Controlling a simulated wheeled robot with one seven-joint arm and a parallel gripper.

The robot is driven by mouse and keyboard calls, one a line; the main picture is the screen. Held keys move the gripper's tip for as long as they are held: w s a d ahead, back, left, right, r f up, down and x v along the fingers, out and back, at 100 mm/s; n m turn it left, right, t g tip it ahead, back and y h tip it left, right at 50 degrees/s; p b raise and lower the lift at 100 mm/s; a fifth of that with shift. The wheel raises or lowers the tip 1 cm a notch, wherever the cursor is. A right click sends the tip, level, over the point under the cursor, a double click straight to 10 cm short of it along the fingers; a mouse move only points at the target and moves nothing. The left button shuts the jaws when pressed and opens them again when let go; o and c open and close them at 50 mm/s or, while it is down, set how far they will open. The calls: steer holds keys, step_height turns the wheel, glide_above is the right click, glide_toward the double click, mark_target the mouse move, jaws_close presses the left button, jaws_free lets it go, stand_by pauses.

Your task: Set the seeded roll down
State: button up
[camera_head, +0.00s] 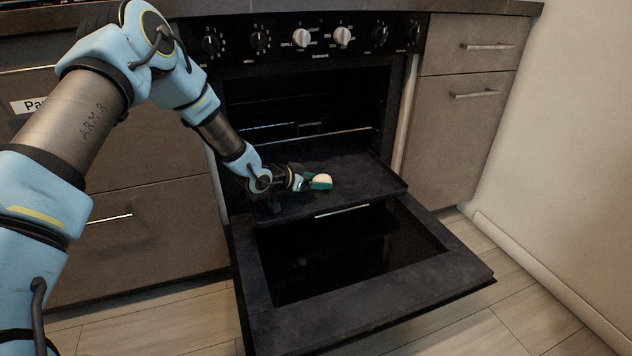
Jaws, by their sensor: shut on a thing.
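The seeded roll (323,178) is a small pale beige shape at the end of my gripper (313,182). My gripper is shut on it, with a green finger along its near side. The roll is over the dark oven tray (365,182), low and close to the tray surface. I cannot tell whether it touches the tray. The far finger and part of the roll are hidden, and seeds are too small to make out.
The oven door (380,300) is folded down open in front, below the pulled-out tray. The oven cavity is dark behind it. Knobs (302,38) line the panel above. Drawers (455,140) stand to the right and a cabinet (140,230) to the left. The tray's right part is clear.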

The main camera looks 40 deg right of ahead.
steer(key=o, duration=1.3)
steer(key=shift+a+r, duration=0.15)
steer(key=shift+r, duration=0.05)
steer(key=p+v, duration=0.3)
steer(key=v, duration=0.8)
steer(key=shift+a+r, duration=0.1)
steer(key=shift+a, duration=0.25)
steer(key=shift+s, duration=0.1)
